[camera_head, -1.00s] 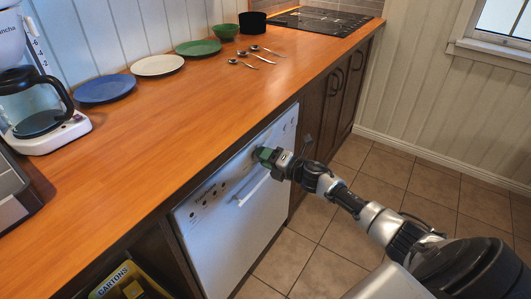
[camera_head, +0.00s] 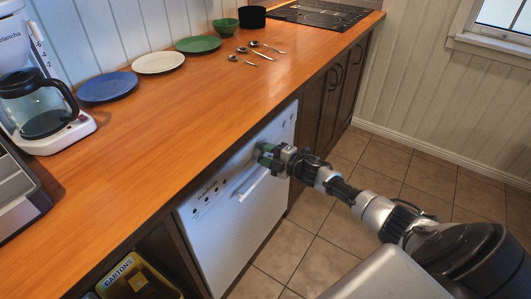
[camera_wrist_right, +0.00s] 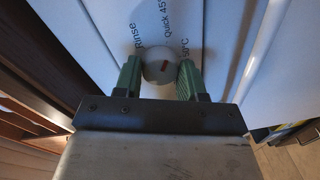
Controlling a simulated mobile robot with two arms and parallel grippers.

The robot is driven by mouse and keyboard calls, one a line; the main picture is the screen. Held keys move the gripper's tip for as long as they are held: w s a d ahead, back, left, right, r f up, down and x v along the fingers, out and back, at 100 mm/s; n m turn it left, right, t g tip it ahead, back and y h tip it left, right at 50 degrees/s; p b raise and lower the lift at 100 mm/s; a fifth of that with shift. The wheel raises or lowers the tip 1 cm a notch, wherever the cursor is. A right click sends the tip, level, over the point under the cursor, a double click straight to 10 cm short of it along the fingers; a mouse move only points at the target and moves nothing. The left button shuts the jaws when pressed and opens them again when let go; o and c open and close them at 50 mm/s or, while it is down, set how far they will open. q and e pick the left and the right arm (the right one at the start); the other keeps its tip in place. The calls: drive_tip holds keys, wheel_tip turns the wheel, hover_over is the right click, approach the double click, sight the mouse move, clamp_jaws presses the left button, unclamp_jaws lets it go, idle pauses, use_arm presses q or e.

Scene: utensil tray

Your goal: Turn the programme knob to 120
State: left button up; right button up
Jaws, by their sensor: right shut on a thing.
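Printed words "Rinse", "Quick 45" and part of a temperature label show around the knob; I cannot see a 120 label. In the head view my right gripper (camera_head: 268,155) is at the upper part of the dishwasher front and hides the knob. My left gripper is not in view.
A door handle bar (camera_head: 252,184) runs just below the gripper. The wooden counter (camera_head: 160,140) overhangs above. Plates, spoons and a coffee maker (camera_head: 40,105) stand on it. The tiled floor (camera_head: 310,235) to the right is clear.

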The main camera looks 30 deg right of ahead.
idle(0.5)
drive_tip(key=o, duration=0.9)
drive_tip(key=shift+s, duration=0.1)
drive_tip(key=v, duration=1)
drive_tip(key=shift+s+d, duration=0.25)
